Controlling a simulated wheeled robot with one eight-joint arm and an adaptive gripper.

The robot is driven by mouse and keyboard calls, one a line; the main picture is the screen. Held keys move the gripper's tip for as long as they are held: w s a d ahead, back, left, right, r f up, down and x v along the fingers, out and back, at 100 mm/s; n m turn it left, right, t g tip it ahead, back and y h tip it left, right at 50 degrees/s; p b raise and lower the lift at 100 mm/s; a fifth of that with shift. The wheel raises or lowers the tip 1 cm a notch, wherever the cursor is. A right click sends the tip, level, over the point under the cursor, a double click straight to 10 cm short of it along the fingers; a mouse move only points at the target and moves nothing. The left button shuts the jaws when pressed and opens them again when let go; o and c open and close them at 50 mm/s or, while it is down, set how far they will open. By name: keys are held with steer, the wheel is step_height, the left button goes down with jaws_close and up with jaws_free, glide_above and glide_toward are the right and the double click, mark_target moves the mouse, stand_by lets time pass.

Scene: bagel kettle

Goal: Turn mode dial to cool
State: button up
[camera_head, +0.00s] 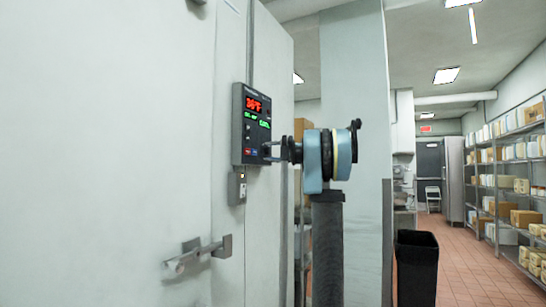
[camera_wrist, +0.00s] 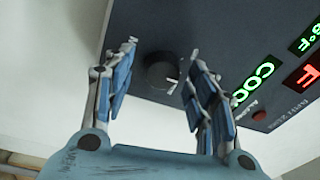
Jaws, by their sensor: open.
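The control panel (camera_head: 240,128) is a dark box on the pale wall, with a red temperature readout and green text. It also shows in the wrist view (camera_wrist: 215,20), tilted, with green letters that start "COO" and the rest hidden by a finger. The mode dial (camera_wrist: 160,70) is a round dark knob with a pale mark at its lower right. My gripper (camera_wrist: 163,52) is open, with one finger on each side of the dial and gaps visible. In the head view my gripper (camera_head: 271,150) is at the panel's lower right, where its fingers obscure the dial.
A small grey box (camera_head: 237,187) is on the wall below the panel. A metal door handle (camera_head: 196,256) sticks out lower down. A black bin (camera_head: 416,265) stands to the right. Shelves (camera_head: 510,185) line the far right, and the tiled floor between is clear.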

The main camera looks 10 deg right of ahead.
steer(key=v, duration=1.2)
steer(key=shift+f, duration=0.1)
steer(key=s+a+f+n+g+h, duration=0.1)
steer(key=s+a+f+g+h, duration=0.1)
steer(key=s+a+f, duration=0.45)
steer(key=s+a+f+n+g+h, duration=0.1)
steer(key=s+a+f+g, duration=0.25)
steer(key=s+f, duration=0.6)
steer(key=s+a+f+n+g+h, duration=0.1)
steer(key=s+a+f+g+h, duration=0.1)
steer(key=s+a+f, duration=0.65)
steer(key=s+d+f+n+g+h, duration=0.1)
steer(key=s+d+f+h, duration=0.2)
steer(key=s+f, duration=0.5)
steer(key=s+d+f+n+h, duration=0.1)
steer(key=s+d+f+h, duration=0.2)
steer(key=s+f, duration=0.5)
steer(key=s+d+f+n+g+h, duration=0.1)
steer(key=s+d+f+h, duration=0.2)
steer(key=s+f, duration=0.5)
step_height(320, 180, down, 11)
steer(key=shift+d+g, duration=0.25)
steer(key=shift+g, duration=0.1)
